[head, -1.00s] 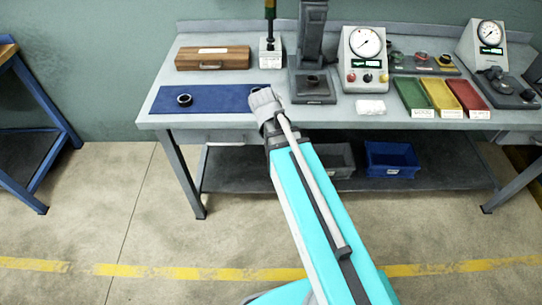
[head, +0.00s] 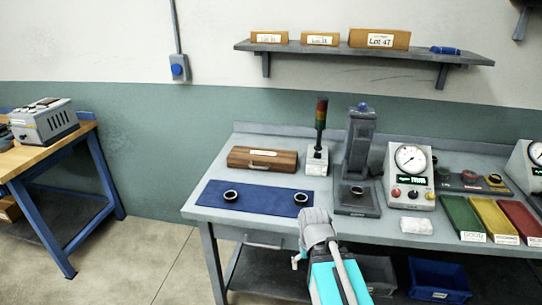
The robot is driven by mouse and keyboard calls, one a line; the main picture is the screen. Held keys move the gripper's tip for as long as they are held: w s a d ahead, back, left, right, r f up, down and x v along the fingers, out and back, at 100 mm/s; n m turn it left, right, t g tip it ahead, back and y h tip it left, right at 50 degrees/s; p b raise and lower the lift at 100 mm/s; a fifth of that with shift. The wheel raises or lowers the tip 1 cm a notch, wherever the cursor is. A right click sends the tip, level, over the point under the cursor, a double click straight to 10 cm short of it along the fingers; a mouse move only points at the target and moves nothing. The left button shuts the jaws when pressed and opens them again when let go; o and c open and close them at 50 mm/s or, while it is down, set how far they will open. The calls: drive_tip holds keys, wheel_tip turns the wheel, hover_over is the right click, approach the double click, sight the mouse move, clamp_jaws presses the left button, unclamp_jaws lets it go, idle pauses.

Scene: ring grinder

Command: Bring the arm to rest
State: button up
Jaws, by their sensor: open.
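My arm rises from the bottom of the head view, with a cyan link and a grey joint in front of the bench's front edge. Its gripper cannot be made out; a small pale part shows left of the link. Two dark rings lie on the blue mat (head: 262,200): a left ring (head: 231,196) and a right ring (head: 301,198) near the mat's right end. The grey joint shows just below the right ring in the picture; I see no ring held.
The grey bench (head: 395,222) holds a wooden case (head: 262,158), a signal light (head: 320,125), a press-like stand (head: 358,160), a dial gauge (head: 410,170) and green, yellow and red trays (head: 495,220). A blue bin (head: 440,278) sits below. Floor at left is clear.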

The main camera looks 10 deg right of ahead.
drive_tip(key=shift+r+p, duration=1.35)
drive_tip(key=shift+r, duration=0.4)
